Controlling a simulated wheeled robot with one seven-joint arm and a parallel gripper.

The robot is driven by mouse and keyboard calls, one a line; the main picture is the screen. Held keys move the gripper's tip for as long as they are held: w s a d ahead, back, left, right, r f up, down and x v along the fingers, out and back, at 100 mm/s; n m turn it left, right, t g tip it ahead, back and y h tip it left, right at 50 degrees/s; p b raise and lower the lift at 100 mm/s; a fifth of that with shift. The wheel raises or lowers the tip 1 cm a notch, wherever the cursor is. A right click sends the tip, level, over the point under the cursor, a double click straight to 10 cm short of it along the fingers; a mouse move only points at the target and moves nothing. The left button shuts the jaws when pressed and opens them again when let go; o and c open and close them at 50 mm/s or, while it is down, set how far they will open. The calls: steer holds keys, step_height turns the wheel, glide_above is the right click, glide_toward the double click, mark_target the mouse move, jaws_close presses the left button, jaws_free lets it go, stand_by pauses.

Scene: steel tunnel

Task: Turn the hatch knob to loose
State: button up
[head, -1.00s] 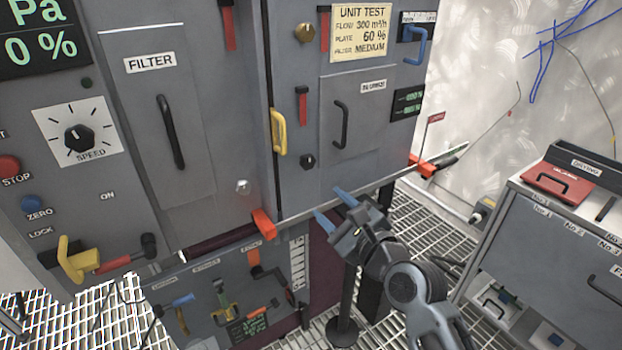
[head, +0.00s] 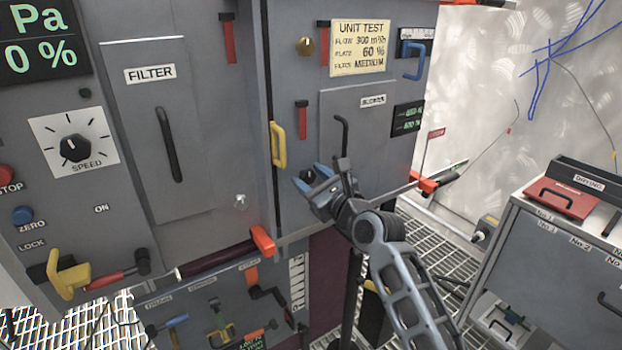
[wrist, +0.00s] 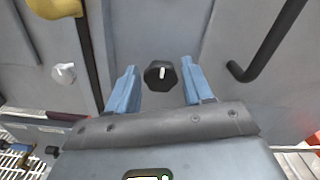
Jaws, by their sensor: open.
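The hatch knob (wrist: 160,75) is a small black knob with a white pointer mark, on the grey cabinet front. In the wrist view it sits between the blue fingertips of my gripper (wrist: 160,85), which is open, with a gap on both sides. The knob's pointer is roughly upright, tilted slightly. In the head view my gripper (head: 318,180) is in front of the lower left of the hatch (head: 355,110) and mostly hides the knob. I cannot tell how far the fingertips are from the panel. The hatch has a black bar handle (wrist: 270,45), to the right of the knob.
A yellow handle (head: 278,145) is on the cabinet edge left of my gripper. A white knob (wrist: 64,72) lies further left. An orange-ended lever (head: 425,184) sticks out at the right. A drawer cabinet (head: 545,235) stands at the right.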

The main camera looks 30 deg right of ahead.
steer(key=shift+w, duration=0.1)
steer(key=shift+c, duration=0.5)
steer(key=c, duration=0.7)
